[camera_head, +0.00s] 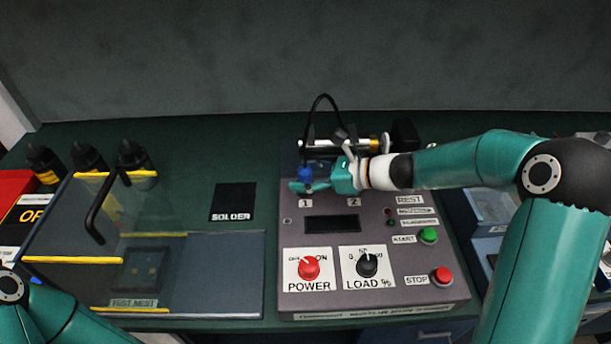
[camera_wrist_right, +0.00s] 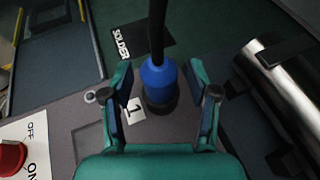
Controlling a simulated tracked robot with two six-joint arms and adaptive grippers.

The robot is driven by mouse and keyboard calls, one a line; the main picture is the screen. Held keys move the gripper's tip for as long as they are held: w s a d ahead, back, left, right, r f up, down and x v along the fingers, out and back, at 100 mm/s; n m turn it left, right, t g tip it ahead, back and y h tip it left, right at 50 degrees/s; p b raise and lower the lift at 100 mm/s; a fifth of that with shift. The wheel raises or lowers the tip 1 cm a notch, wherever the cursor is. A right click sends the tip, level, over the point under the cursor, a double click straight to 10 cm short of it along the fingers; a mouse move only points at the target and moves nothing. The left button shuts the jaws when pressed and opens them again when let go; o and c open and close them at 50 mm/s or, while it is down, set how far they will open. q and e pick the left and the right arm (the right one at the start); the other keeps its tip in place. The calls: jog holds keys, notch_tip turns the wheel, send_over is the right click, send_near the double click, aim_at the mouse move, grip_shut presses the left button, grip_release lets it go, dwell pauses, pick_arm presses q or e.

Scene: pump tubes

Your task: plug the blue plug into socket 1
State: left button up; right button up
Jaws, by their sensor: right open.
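The blue plug (camera_head: 305,174) stands upright at the back left of the grey control box (camera_head: 380,282), just behind the label 1. In the right wrist view the blue plug (camera_wrist_right: 158,82) sits over a dark round base beside the label 1, with a black cable rising from its top. The base hides how deep the plug sits in socket 1. My right gripper (camera_head: 303,184) is around the plug's place from the right. Its two fingers (camera_wrist_right: 165,88) are open, one on each side of the plug, with visible gaps. My left arm shows at the lower left; its gripper is out of view.
A metal cylinder (camera_head: 345,144) lies behind the box, and the black cable (camera_head: 323,97) arches above it. A clear-lidded test nest (camera_head: 140,270) and several black-capped bottles (camera_head: 132,153) stand at left. A red power knob (camera_head: 309,267) faces front.

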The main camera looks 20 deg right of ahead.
jog(key=v, duration=1.2)
dwell(0.7)
